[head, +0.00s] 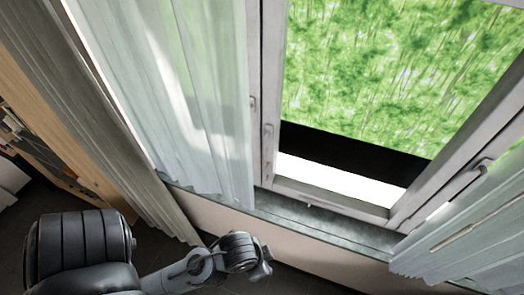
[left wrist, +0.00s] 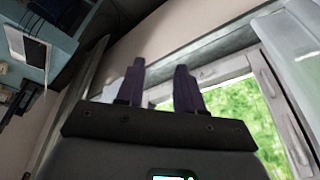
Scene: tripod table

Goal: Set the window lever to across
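The window (head: 355,110) has a pale frame. A small window lever (head: 267,131) sits on its left upright, roughly along the frame. Another lever (head: 485,164) is on the right upright, near the right curtain. I cannot tell which is the task's lever. In the left wrist view a long handle-like piece (left wrist: 296,152) lies along the frame at right. My left gripper (left wrist: 158,85) has two dark purple fingers standing apart with nothing between them. In the head view my left arm is low at left, away from both levers; its fingers cannot be made out. My right gripper is not visible.
A pale curtain (head: 205,90) hangs left of the window and another curtain (head: 470,245) hangs at lower right. The grey sill (head: 310,217) runs below the window. A wooden shelf unit (head: 60,130) stands at far left. Open room lies between my arm and the glass.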

